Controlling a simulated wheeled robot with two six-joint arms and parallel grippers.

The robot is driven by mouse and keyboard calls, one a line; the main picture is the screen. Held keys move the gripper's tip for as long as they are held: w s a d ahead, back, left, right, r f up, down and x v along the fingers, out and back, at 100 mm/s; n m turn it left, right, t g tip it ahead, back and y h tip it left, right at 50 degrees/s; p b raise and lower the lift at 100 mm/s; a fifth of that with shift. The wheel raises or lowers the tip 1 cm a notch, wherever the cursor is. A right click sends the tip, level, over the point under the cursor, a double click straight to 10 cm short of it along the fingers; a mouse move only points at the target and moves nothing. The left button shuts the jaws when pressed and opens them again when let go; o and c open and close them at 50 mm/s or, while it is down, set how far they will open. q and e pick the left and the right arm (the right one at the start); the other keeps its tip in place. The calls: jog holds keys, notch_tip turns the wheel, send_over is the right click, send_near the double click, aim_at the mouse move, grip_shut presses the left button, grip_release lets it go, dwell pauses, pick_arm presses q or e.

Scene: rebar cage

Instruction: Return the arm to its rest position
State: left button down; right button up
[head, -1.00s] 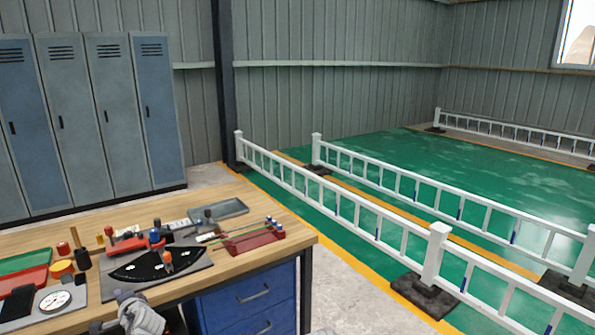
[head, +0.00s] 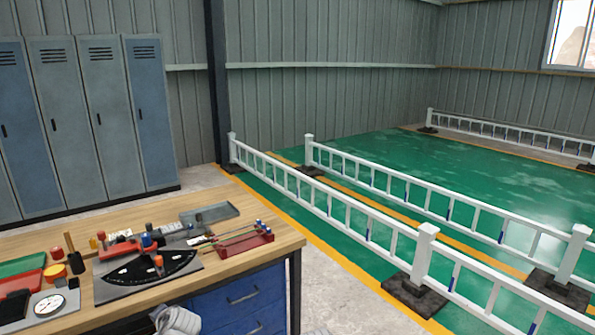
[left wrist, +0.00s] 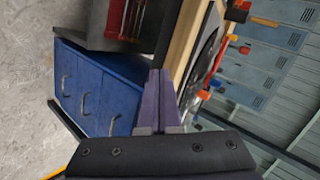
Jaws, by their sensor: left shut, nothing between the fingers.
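My left gripper (left wrist: 160,75) shows in the left wrist view with its two purple-grey fingers together, shut and empty. It is in front of the workbench, with the blue drawer cabinet (left wrist: 95,90) to one side of the fingers and the bench edge (left wrist: 187,40) beyond them. In the head view, only a grey part of my left arm shows at the bottom edge, low in front of the bench; the fingertips are hidden there. My right gripper is in neither view.
The wooden workbench (head: 215,268) holds a dark fan-shaped gauge plate (head: 150,267), a red rack (head: 243,243), a grey tray (head: 209,213) and a white dial (head: 49,304). Lockers (head: 97,115) stand behind. White railings (head: 345,215) run along the green floor at right.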

pick_arm(q)
jog(key=s+d+g+h+p, duration=0.2)
jog(key=s+d, duration=0.3)
jog(key=d, duration=0.5)
jog(key=s+d+f+n+g+h+p, duration=0.1)
jog(key=s+d+g+h+p, duration=0.1)
jog(key=s+d, duration=0.4)
jog(key=s+d+f+g+h+p, duration=0.1)
jog(key=s+d, duration=0.5)
jog(key=d, duration=0.9)
jog(key=g+h+p, duration=0.1)
jog(key=g+h, duration=0.1)
jog(key=shift+d+n+g+p, duration=0.15)
jog(key=shift+n+g+p, duration=0.15)
jog(key=shift+n+p, duration=0.1)
